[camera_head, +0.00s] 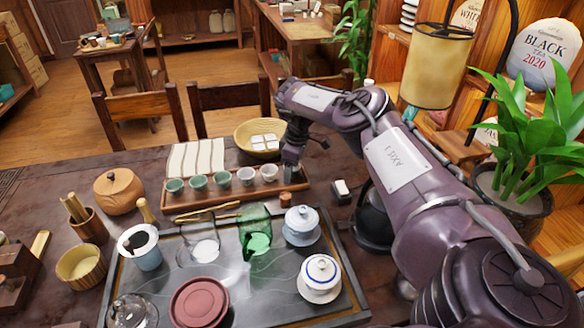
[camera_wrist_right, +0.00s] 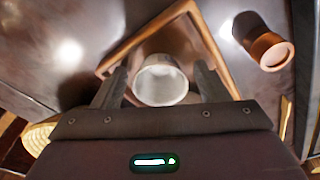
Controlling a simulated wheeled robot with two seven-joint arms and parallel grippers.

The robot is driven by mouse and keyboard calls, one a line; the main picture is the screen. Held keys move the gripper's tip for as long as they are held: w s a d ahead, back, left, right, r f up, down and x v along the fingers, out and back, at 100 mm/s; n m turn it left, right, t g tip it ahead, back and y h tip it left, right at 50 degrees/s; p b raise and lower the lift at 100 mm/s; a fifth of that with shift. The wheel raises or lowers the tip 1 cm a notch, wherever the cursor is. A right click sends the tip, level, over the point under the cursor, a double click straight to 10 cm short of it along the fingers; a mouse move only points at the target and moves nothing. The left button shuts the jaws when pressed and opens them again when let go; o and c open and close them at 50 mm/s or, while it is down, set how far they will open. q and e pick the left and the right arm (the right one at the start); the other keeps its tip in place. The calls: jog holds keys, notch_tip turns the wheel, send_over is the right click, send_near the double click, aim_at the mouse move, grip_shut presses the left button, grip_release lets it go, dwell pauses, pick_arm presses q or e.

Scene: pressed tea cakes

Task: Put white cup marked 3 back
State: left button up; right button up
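A white cup (camera_wrist_right: 161,82) stands between the fingers of my right gripper (camera_wrist_right: 160,88) in the right wrist view, near one end of the wooden tray (camera_wrist_right: 222,58). Narrow gaps show between the cup and both fingers, so the gripper looks open around it. No mark can be read on the cup. In the head view my right gripper (camera_head: 291,172) points down over the right end of the tray (camera_head: 232,199) and hides that spot. Two white cups (camera_head: 246,176) and several green cups (camera_head: 198,182) stand in a row to its left. My left gripper is out of view.
A small wooden cup (camera_head: 285,199) stands in front of the tray's right end. A wicker basket (camera_head: 258,150) is behind it. A white-topped object (camera_head: 341,190) stands right.

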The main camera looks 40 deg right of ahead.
aim_at(297, 175)
jog(key=shift+r, duration=0.15)
jog(key=shift+r, duration=0.25)
notch_tip(297, 175, up, 12)
jog(key=s, duration=0.1)
jog(key=shift+s+d+f, duration=0.15)
jog(key=shift+d+f, duration=0.1)
jog(key=shift+d, duration=0.1)
